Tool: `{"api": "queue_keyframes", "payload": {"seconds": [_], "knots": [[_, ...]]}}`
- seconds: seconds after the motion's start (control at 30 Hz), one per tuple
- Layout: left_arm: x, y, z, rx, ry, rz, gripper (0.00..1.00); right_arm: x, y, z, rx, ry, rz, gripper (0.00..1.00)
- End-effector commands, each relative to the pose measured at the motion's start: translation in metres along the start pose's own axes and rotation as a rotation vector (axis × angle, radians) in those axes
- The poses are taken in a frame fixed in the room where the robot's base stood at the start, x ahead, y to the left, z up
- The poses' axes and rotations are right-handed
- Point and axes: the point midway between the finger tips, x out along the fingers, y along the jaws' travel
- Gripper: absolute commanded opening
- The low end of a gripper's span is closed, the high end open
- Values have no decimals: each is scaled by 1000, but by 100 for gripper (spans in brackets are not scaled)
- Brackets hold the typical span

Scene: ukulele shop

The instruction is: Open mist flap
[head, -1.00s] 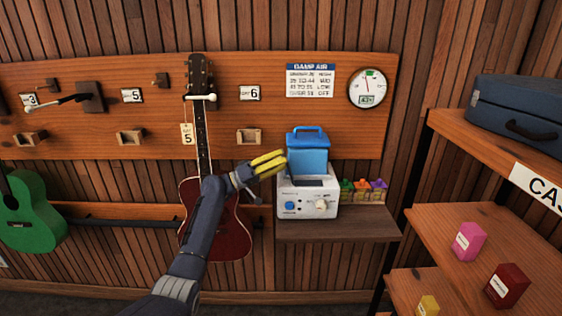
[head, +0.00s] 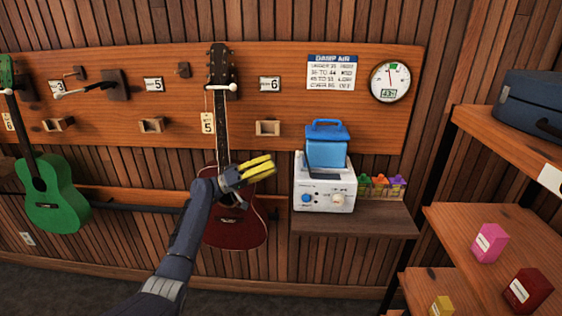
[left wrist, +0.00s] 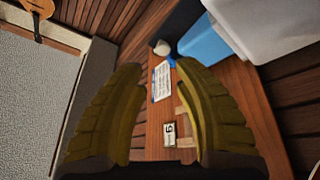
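A white mist machine (head: 323,198) with a blue button and a pale knob on its front stands on a wall shelf. A blue tank (head: 326,153) with a handle sits on its top. My right gripper is not in view.
The red guitar (head: 235,225) hangs behind my left gripper, and a green guitar (head: 50,195) hangs at left. A shelving unit (head: 440,220) stands at right.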

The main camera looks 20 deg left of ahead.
Motion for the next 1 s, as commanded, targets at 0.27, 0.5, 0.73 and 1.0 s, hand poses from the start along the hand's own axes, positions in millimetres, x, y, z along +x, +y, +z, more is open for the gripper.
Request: {"api": "queue_keyframes", "payload": {"seconds": [0.27,0.5,0.73,1.0], "knots": [[-14,0,-1,1,0,0,31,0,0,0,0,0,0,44],[-14,0,-1,1,1,0,31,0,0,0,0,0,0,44],[-26,-9,11,-15,-8,-23,12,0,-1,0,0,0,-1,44],[-53,-34,76,-17,-161,-237,0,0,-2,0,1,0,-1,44]]}}
